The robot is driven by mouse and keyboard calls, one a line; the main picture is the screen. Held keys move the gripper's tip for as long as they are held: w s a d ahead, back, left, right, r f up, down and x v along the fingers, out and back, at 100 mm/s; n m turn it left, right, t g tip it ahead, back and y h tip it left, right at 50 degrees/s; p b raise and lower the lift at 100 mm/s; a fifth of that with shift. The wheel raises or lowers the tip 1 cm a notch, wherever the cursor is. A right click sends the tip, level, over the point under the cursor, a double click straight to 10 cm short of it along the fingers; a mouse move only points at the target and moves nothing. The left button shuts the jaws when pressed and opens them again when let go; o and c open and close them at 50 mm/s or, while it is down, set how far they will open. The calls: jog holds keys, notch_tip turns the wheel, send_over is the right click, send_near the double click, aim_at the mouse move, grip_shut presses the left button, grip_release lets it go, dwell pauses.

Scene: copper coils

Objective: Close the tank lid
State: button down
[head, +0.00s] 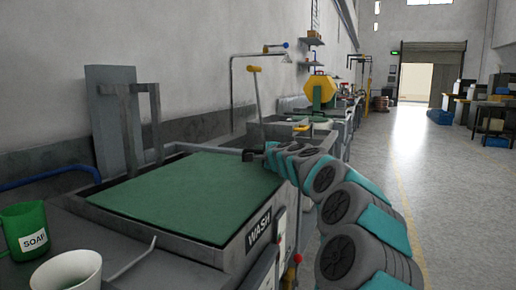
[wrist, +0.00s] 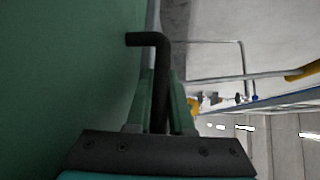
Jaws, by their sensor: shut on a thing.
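The tank (head: 258,232), marked WASH, stands in front of me in the head view. A flat green surface (head: 190,195) fills its top, about level with the grey rim; I cannot tell for sure whether it is the lid. It also fills the left of the wrist view (wrist: 60,70). My gripper (head: 268,154) is at the tank's right side, low by the rim. In the wrist view its fingers (wrist: 160,105) are shut on a black bent bar (wrist: 158,60), whose end turns left toward the green surface. Where the bar is fixed is unclear.
A grey upright panel (head: 104,125) with a dark frame (head: 156,115) stands at the tank's back left. A green SOAP mug (head: 25,232) and a white cup (head: 68,272) are at the front left. A yellow-topped lever (head: 255,85) rises behind my gripper. The floor (head: 440,180) at right is clear.

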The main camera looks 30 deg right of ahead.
jog(key=shift+a+f, duration=0.1)
jog(key=shift+f, duration=0.65)
jog(key=c, duration=1.1)
grip_release()
jog(key=v, duration=0.4)
jog(key=b+v, duration=0.1)
jog(key=v, duration=0.2)
jog(key=shift+s+r, duration=0.1)
jog(key=shift+r, duration=0.15)
jog(key=shift+s+r, duration=0.25)
jog(key=shift+s, duration=0.15)
